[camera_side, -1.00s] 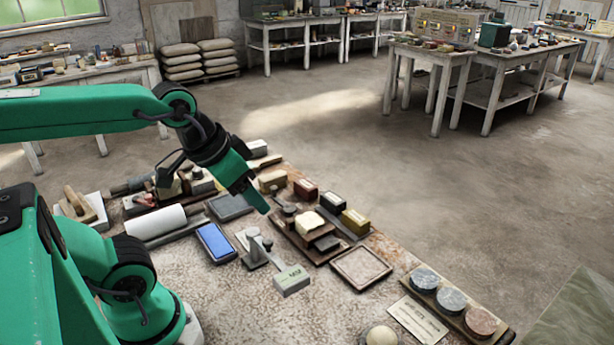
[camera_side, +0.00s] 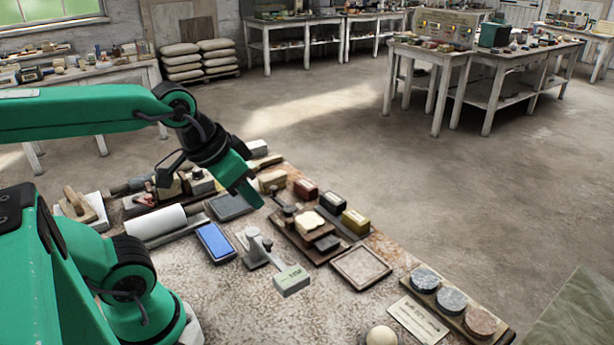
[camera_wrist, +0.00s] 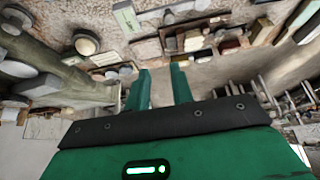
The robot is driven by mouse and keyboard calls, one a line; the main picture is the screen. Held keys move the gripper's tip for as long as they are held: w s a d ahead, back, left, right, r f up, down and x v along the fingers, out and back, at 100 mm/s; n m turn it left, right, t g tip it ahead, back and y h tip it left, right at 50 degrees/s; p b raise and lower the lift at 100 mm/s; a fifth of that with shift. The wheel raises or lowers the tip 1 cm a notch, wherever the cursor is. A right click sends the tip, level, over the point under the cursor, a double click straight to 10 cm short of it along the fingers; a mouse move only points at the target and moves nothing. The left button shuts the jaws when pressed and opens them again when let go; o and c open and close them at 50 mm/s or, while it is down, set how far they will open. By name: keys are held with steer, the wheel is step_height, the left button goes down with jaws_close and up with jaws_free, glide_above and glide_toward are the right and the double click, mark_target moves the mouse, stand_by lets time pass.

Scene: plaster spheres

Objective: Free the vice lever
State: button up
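A brown wooden fixture (camera_side: 292,238) that looks like the vice lies on the bench in the side view. It carries a pale plaster-like lump (camera_side: 309,222), a dark grey block (camera_side: 327,243) and a small dark knob (camera_side: 289,210) at its left end. I cannot tell for sure which part is the lever. My gripper (camera_side: 259,202) hangs above the bench, up and left of the knob in the picture. In the wrist view my gripper (camera_wrist: 161,69) shows two green fingers apart with nothing between them. The fixture seems to lie beyond the fingertips there.
A grey post fixture (camera_side: 256,246) with a pale green-labelled block (camera_side: 291,280) stands in front. A blue pad (camera_side: 215,242), an empty framed tray (camera_side: 361,267), small coloured blocks (camera_side: 355,221) and a rack of discs (camera_side: 452,299) surround it. A pale sphere (camera_side: 381,338) lies at the front.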

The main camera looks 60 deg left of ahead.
steer(key=shift+w+a+r, duration=0.1)
steer(key=shift+w, duration=0.1)
steer(key=c, duration=0.4)
steer(key=shift+w+r, duration=0.15)
steer(key=shift+r, duration=0.05)
jaws_close()
steer(key=w+a+r+n+g, duration=0.1)
steer(key=w+a+r+g, duration=0.1)
steer(key=w+a, duration=0.6)
steer(key=w+a+r+g, duration=0.2)
steer(key=w+a+r, duration=0.15)
steer(key=w, duration=0.75)
steer(key=w+a+f+g, duration=0.2)
steer(key=w+a+f, duration=0.2)
steer(key=a+f, duration=0.3)
steer(key=w+a+f+n+g+h, duration=0.1)
steer(key=w+a+f, duration=0.4)
steer(key=a+f, duration=0.3)
steer(key=shift+w+a+f+n+g, duration=0.15)
steer(key=shift+w+a+n+g, duration=0.2)
steer(key=shift+a, duration=0.95)
steer(key=shift+s, duration=0.1)
